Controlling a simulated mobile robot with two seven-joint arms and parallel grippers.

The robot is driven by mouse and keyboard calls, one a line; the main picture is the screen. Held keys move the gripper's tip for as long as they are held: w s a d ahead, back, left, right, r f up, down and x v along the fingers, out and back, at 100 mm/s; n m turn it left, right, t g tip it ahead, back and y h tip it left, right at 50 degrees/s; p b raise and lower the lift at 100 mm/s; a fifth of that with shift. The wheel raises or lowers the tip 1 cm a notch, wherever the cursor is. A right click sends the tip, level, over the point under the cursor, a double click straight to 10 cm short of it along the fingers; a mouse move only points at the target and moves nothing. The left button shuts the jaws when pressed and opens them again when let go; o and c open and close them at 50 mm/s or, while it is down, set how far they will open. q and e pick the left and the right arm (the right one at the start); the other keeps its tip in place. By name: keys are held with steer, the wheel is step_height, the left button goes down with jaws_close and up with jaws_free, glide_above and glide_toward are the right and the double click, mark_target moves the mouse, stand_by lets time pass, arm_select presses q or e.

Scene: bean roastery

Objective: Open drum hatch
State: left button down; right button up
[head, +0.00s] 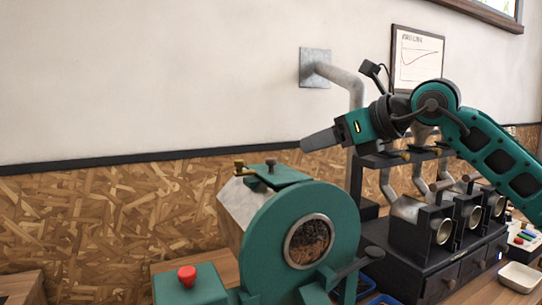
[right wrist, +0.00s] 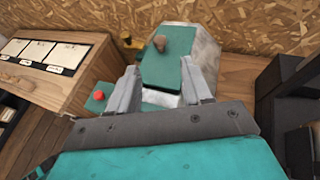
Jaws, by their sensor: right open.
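The roaster drum (head: 260,225) is a green and silver body with a round window in front. Its hatch (head: 285,178) is a green plate lying on top, with a brown knob (head: 271,166) near its far side. In the right wrist view the hatch (right wrist: 172,72) and knob (right wrist: 160,44) show ahead of the fingers. My right gripper (head: 306,145) is above and to the right of the hatch, pointing left. In the right wrist view the gripper (right wrist: 160,85) has its fingers apart with nothing held. My left gripper is out of view.
A brass fitting (head: 239,167) stands beside the hatch. A red button (head: 187,275) sits on a green box at the front left. A black unit (head: 430,240) with several small drums and pipes stands right. Wall space left of the roaster is clear.

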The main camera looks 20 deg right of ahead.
mark_target(277, 173)
steer(key=p+x, duration=0.2)
steer(key=x, duration=1)
steer(key=shift+s+a+r, duration=0.1)
steer(key=shift+c, duration=0.5)
jaws_close()
